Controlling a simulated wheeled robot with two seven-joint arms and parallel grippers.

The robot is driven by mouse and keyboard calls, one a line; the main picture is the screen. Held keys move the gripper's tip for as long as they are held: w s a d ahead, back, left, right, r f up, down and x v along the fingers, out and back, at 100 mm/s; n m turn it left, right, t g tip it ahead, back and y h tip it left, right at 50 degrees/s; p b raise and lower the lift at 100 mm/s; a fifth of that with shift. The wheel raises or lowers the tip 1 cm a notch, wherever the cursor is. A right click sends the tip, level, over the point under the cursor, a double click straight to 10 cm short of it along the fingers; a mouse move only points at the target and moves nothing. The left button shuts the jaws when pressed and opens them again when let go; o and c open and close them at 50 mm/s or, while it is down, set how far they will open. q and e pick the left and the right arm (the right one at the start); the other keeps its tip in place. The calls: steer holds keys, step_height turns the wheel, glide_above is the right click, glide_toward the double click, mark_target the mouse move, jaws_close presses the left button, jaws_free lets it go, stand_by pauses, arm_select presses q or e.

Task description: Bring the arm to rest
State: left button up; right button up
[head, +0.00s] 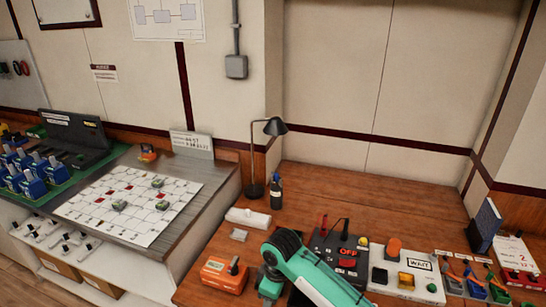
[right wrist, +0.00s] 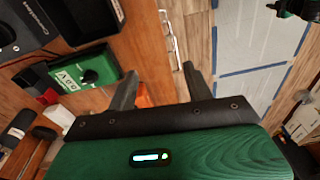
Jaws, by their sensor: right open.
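My right arm (head: 318,277) is teal with black joints and comes in at the bottom of the head view, in front of the wooden bench (head: 335,193). Its gripper is not clearly seen there. In the right wrist view my right gripper (right wrist: 158,75) has its two grey fingers spread apart with nothing held between them. The bench edge and the floor lie beyond the fingers. My left gripper is in no view.
An orange box (head: 225,273) with a black lever sits left of my arm. A lamp (head: 254,165) and dark bottle (head: 276,192) stand behind. The bench's back middle is clear.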

steer(key=s+d+f+m+t, duration=0.15)
steer(key=s+d+m, duration=0.45)
steer(key=s+d, duration=0.65)
steer(key=s+d+f+m+t, duration=0.15)
steer(key=s+d+m, duration=0.45)
steer(key=s+d, duration=0.65)
step_height(320, 180, down, 29)
steer(key=s+a+g+h, duration=0.1)
steer(key=s+a, duration=0.1)
steer(key=s, duration=0.1)
steer(key=s+d+f, duration=0.1)
steer(key=s+f, duration=0.8)
steer(key=f, duration=0.1)
steer(key=s+d+f+g, duration=0.1)
steer(key=s+d+f, duration=0.1)
steer(key=s+f, duration=0.8)
steer(key=shift+s+d+f+n, duration=0.2)
steer(key=shift+d+f+n, duration=0.05)
steer(key=shift+f+n, duration=0.15)
